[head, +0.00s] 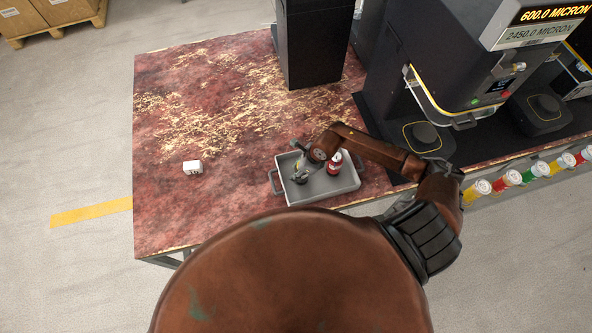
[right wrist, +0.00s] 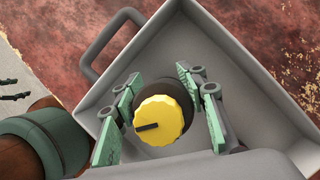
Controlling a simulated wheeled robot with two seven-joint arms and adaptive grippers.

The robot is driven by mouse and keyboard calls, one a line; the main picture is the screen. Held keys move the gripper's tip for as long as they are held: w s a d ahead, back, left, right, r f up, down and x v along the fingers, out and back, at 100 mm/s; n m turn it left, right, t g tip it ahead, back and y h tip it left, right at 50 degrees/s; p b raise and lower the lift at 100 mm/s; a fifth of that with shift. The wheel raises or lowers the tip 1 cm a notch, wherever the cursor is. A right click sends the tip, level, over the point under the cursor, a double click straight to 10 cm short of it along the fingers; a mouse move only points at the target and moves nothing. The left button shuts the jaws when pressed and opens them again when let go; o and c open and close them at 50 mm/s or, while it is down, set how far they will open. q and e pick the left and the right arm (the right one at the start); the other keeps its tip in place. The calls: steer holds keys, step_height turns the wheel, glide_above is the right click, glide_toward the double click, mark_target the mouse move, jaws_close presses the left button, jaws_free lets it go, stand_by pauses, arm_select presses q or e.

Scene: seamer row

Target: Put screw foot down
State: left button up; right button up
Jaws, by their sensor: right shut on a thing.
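The screw foot (right wrist: 160,118) has a ridged yellow top with a dark line on it and a dark round body. My right gripper (right wrist: 170,105) is shut on it, with green fingers on both sides of the dark body. In the head view the right gripper (head: 300,172) points down into the left part of the grey tray (head: 322,193), and largely hides the screw foot there. I cannot tell whether the screw foot touches the tray floor. My left gripper is not in view.
A red item (head: 334,163) stands in the tray, right of the gripper. A black column (head: 312,45) and dark machines (head: 440,70) stand behind. The table's left part is mostly clear.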

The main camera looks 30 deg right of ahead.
steer(key=shift+f, duration=0.15)
steer(key=o, duration=1.3)
steer(key=v, duration=1.2)
steer(key=shift+r+b, duration=0.2)
steer(key=shift+b, duration=0.2)
